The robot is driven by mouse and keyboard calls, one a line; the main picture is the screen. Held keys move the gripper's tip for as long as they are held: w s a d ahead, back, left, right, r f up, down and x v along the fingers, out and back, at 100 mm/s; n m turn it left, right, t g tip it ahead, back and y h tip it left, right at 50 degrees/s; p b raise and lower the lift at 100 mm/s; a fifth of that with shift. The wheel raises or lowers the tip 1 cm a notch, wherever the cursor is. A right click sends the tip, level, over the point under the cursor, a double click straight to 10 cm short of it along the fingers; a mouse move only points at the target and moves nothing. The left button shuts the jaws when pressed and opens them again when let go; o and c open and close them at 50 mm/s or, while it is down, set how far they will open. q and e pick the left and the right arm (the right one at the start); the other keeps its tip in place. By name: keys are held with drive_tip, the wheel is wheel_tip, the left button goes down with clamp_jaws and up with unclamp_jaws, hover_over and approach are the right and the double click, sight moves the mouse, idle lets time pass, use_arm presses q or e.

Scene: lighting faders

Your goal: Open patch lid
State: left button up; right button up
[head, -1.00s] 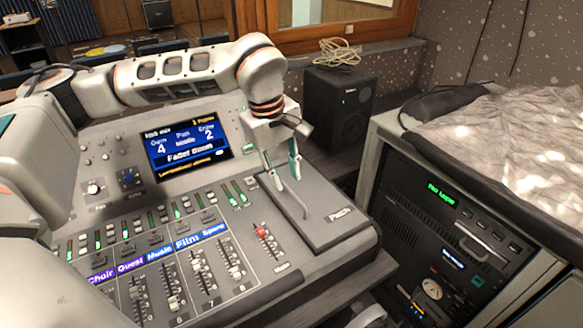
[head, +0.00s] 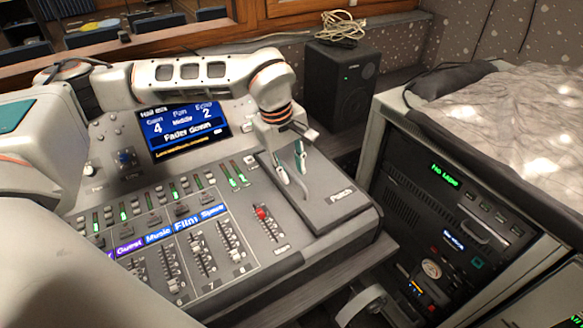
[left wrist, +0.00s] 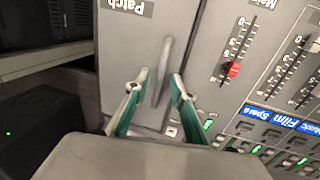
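The patch lid (head: 335,213) is a dark grey panel marked "Patch" at the right end of the mixing console, and it lies closed. Its grey bar handle (head: 303,194) runs along the lid's left part; it also shows in the left wrist view (left wrist: 165,62). My left gripper (head: 292,171) is over the handle, fingers pointing down. In the left wrist view the green-and-grey fingers (left wrist: 162,74) stand apart, one on each side of the handle, with a small gap visible on both sides. My right gripper is not recognisable in view.
Left of the lid are a red-capped fader (head: 262,213), several other faders and a lit screen (head: 188,130). A black speaker (head: 340,85) stands behind. A rack (head: 440,215) with a cloth-covered top stands at right, beyond a gap.

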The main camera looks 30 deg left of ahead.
drive_tip(key=shift+w+r, duration=0.1)
drive_tip(key=shift+r, duration=0.05)
use_arm(q)
clamp_jaws()
drive_tip(key=shift+w+d, duration=0.1)
drive_tip(key=shift+w, duration=0.05)
hover_over(325, 170)
drive_tip(key=shift+p, duration=0.4)
drive_tip(key=w+d, duration=0.2)
drive_tip(key=w, duration=0.1)
drive_tip(key=shift+w, duration=0.15)
drive_tip(key=shift+w+d, duration=0.2)
drive_tip(key=shift+w, duration=0.25)
use_arm(e)
drive_tip(key=shift+w+d+r, duration=0.25)
drive_tip(key=shift+w+r, duration=0.1)
drive_tip(key=shift+w, duration=0.1)
drive_tip(key=shift+w+d+r, duration=0.25)
drive_tip(key=shift+w+r, duration=0.05)
drive_tip(key=shift+w, duration=0.15)
